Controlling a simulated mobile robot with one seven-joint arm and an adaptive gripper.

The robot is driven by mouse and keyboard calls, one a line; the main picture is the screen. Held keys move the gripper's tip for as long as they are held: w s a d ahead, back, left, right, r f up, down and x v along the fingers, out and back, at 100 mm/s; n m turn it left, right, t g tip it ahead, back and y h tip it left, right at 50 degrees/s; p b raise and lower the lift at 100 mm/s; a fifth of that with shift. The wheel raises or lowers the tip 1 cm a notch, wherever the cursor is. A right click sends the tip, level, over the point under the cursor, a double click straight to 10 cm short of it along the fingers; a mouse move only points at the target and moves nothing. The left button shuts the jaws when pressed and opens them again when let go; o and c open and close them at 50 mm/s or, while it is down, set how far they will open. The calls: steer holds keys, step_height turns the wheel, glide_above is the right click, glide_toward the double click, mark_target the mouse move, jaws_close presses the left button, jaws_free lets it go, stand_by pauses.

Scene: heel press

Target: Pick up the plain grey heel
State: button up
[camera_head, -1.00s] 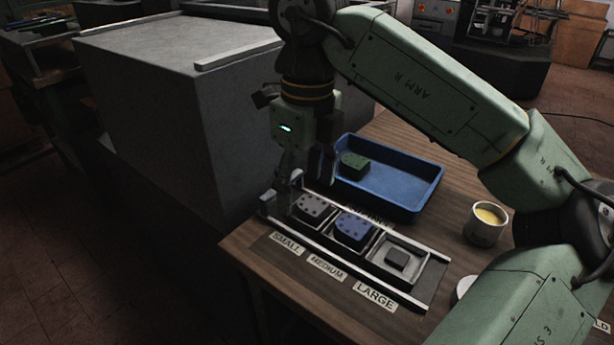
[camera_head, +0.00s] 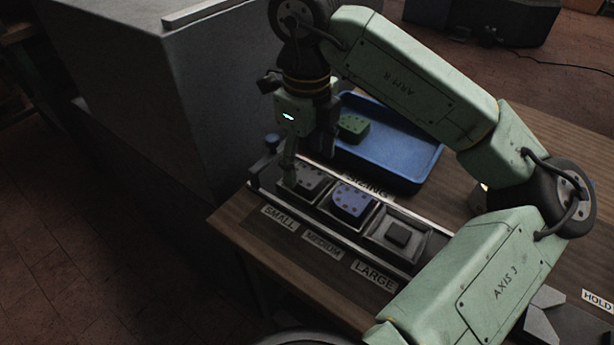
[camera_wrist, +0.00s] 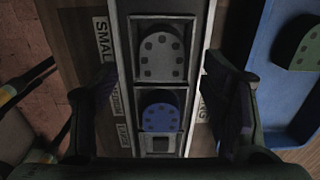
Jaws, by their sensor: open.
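The grey heel (camera_head: 305,183), with dark dots on its top, sits in the rack compartment beside the SMALL label. It also shows in the wrist view (camera_wrist: 161,55), flat and rounded at one end. My gripper (camera_head: 308,160) is open, pointing down over the rack's SMALL end, with nothing between its fingers. In the wrist view its fingers (camera_wrist: 165,85) stand wide on either side of the rack. Part of the heel is hidden behind a finger in the head view.
A blue heel (camera_head: 352,203) sits in the MEDIUM compartment. The LARGE compartment holds a small dark block (camera_head: 397,234). A blue tray (camera_head: 405,172) with a green heel (camera_head: 353,128) lies just behind the rack. A large grey box (camera_head: 130,90) stands left of the table.

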mark_target(307, 176)
steer(key=shift+w+f, duration=0.1)
steer(key=shift+f, duration=1.65)
steer(key=c, duration=1.2)
steer(key=shift+r, duration=0.1)
steer(key=shift+c, duration=0.2)
step_height(307, 176, up, 13)
steer(key=p, duration=0.1)
